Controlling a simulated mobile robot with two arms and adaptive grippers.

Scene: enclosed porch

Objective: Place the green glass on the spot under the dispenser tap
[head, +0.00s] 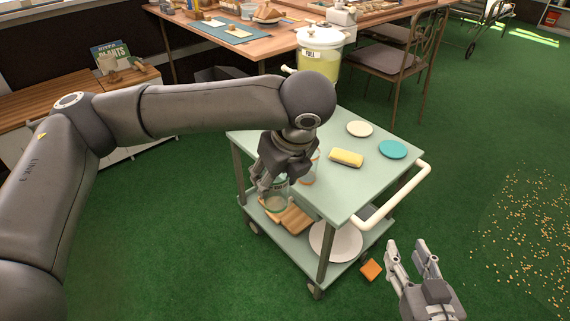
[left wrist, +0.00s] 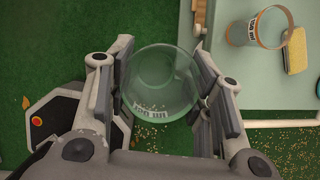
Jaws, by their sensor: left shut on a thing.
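My left gripper (head: 270,178) is shut on the green glass (head: 276,198), a clear, green-tinted tumbler. In the left wrist view the glass (left wrist: 160,88) sits between both fingers, with lettering on its side. It is held just outside the cart top's left edge, with green floor behind it. The dispenser (head: 319,58) is a clear jar of yellow-green liquid with a white lid and a tap (head: 289,70) on its left. My arm hides its base and the spot under the tap. My right gripper (head: 410,250) is open and empty, right of the cart.
The cart top (head: 345,190) carries another glass with orange bands (left wrist: 258,28), a yellow sponge (head: 346,157), a cream plate (head: 359,129) and a teal plate (head: 392,149). A white handle (head: 395,197) juts out at right. A large table (head: 190,38) stands behind.

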